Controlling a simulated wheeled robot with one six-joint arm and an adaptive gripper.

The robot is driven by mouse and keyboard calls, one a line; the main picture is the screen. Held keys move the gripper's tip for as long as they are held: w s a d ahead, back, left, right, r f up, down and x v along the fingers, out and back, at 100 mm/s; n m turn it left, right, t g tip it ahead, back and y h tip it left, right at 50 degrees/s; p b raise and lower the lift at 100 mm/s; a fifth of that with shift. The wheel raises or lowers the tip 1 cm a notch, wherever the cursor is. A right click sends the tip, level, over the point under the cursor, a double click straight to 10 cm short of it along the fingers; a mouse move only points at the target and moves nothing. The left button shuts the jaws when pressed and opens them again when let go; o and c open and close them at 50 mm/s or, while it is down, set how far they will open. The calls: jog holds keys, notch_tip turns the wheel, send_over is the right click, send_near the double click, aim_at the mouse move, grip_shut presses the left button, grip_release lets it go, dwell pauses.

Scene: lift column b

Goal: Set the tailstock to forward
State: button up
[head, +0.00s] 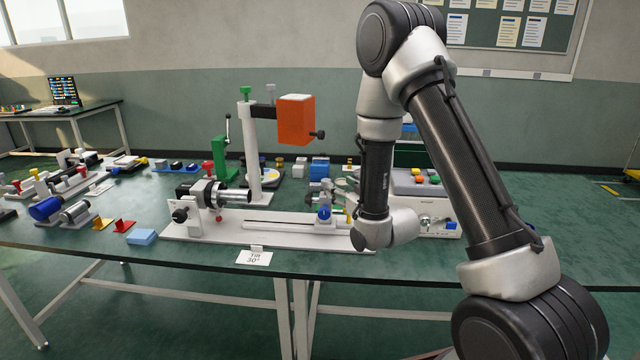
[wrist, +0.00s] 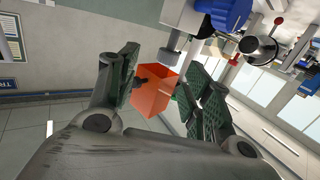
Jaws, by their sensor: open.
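The lathe-like bench device has a pale base (head: 205,232) with a rail (head: 290,227). A dark headstock with a silver spindle (head: 235,196) stands at its left end. The small blue-knobbed unit on the rail's right part, which looks like the tailstock (head: 323,213), is partly hidden by my arm. In the wrist view a large blue knob (wrist: 226,12) on a silver body shows at the top, beyond my fingers. My gripper (wrist: 160,75) is open and empty, with no contact visible.
A stand with an orange block (head: 296,120) rises behind the device; the block also shows between my fingers in the wrist view (wrist: 155,92). A card (head: 253,258) reading "Tilt 30°" hangs at the front edge. A control box (head: 440,210) stands right, behind my arm. Small parts crowd the left.

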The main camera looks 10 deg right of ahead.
aim_at(326, 180)
jog(key=shift+t+y, duration=0.3)
jog(key=shift+t, duration=0.1)
jog(key=x, duration=0.5)
jog(key=a+f+x, duration=0.1)
jog(key=x, duration=0.1)
jog(key=shift+w, duration=0.25)
jog(key=shift+a, duration=0.1)
grip_shut()
